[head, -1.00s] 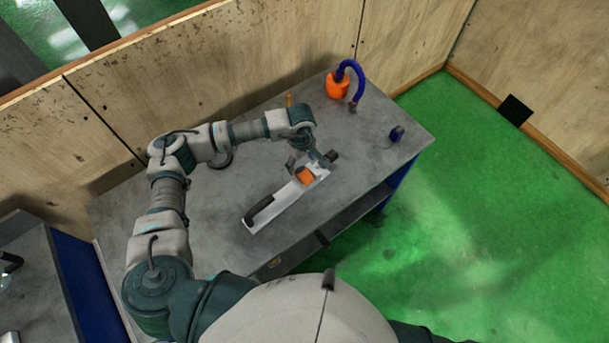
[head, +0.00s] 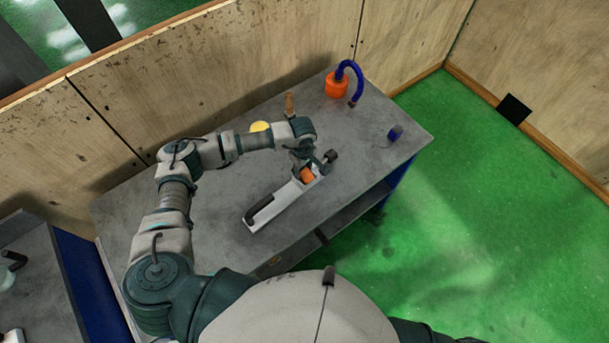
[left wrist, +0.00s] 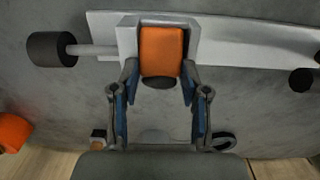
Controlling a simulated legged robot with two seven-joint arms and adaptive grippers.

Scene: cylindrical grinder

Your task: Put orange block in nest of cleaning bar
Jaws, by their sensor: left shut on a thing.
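The cleaning bar (head: 281,205) is a long white bar lying diagonally on the grey table, with a black grip at its near left end and a dark knob at its far right end. The orange block (head: 307,174) is at the bar's far part. In the left wrist view the orange block (left wrist: 161,52) sits between the walls of the bar's white nest (left wrist: 193,42). My left gripper (left wrist: 158,85) is shut on the block, its fingers on either side of the block's near end. In the head view the left gripper (head: 308,163) partly hides the block. My right gripper is out of view.
An orange pot with a blue hose (head: 337,84) stands at the table's back right. A small blue item (head: 395,133) lies near the right edge. A yellow round thing (head: 260,127) and a brown handle (head: 289,104) are behind my left arm.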

